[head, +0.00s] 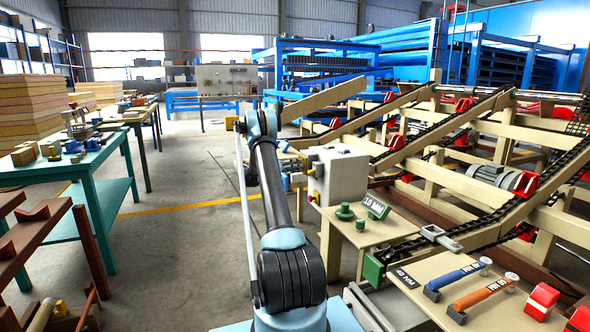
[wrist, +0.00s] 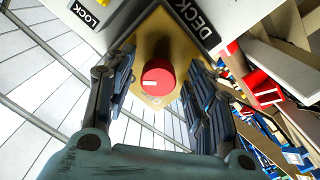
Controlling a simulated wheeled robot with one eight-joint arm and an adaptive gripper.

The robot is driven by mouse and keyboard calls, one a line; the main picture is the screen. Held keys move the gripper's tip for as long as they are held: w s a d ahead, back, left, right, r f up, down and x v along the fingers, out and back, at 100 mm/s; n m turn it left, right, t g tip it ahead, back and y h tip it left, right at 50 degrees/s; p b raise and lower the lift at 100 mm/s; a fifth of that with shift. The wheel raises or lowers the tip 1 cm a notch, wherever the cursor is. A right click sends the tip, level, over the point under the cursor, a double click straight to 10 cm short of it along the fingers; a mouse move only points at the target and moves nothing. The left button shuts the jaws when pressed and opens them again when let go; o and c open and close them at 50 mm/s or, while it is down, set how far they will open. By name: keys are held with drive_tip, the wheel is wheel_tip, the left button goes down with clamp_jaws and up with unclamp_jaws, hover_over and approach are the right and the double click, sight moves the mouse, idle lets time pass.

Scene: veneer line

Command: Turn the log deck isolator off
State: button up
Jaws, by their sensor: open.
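The isolator is a round red knob (wrist: 158,77) with a short white mark, on a yellow plate (wrist: 172,42) in the wrist view. A "DECK" label (wrist: 195,22) is beside the plate; the rest of its text is cut off or hidden. My gripper (wrist: 160,68) is open, with one dark finger on each side of the knob. A gap shows between each finger and the knob, and I cannot tell whether the tips are level with it. In the head view the pale control box (head: 338,176) stands at the end of my arm; the knob is not clear there.
A "LOCK" label (wrist: 90,14) and a small yellow part (wrist: 101,72) are near the left finger. Clear floor (head: 185,235) lies left of my arm.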

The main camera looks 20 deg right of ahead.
drive_tip(key=c, duration=1.1)
drive_tip(key=shift+n, duration=0.3)
drive_tip(key=shift+a+n, duration=0.1)
drive_tip(key=shift+n, duration=8.5)
